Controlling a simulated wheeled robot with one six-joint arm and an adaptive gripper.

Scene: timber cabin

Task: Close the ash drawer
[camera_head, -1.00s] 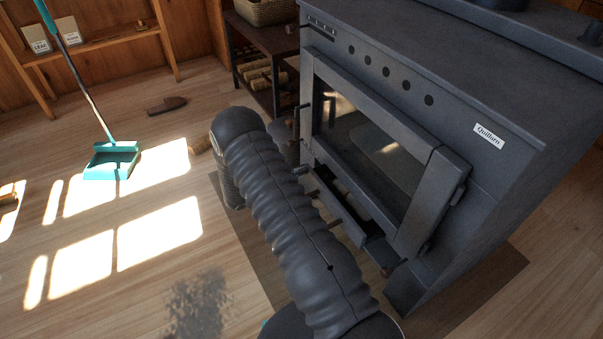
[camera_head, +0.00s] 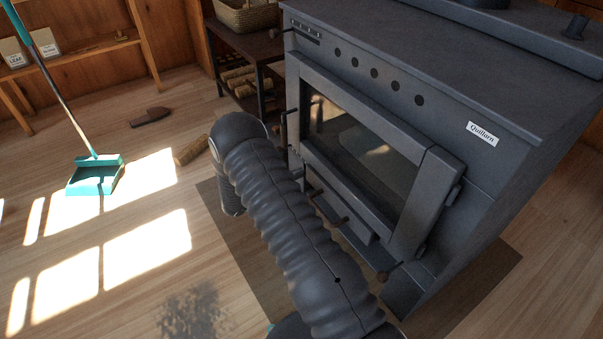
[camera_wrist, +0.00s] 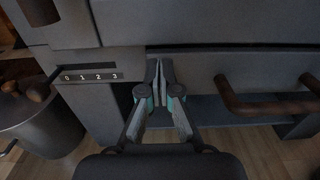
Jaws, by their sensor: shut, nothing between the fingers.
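The dark grey stove (camera_head: 500,100) stands on the right in the head view, its glass door (camera_head: 365,150) shut. The ash drawer (camera_head: 352,232) is below that door, partly hidden by my arm. Its front looks flush or nearly flush with the stove, and no open tray shows. The drawer's brown bar handle (camera_wrist: 268,107) is to the right of my gripper in the wrist view. My gripper (camera_wrist: 160,66) is shut and empty, its tips at the left end of the drawer front (camera_wrist: 200,75). I cannot tell whether they touch it. My arm hides the gripper in the head view.
A numbered slider plate (camera_wrist: 92,77) is left of my gripper, and a lidded dark pot (camera_wrist: 38,120) stands beyond it. A log rack (camera_head: 250,75) is behind the stove's left side.

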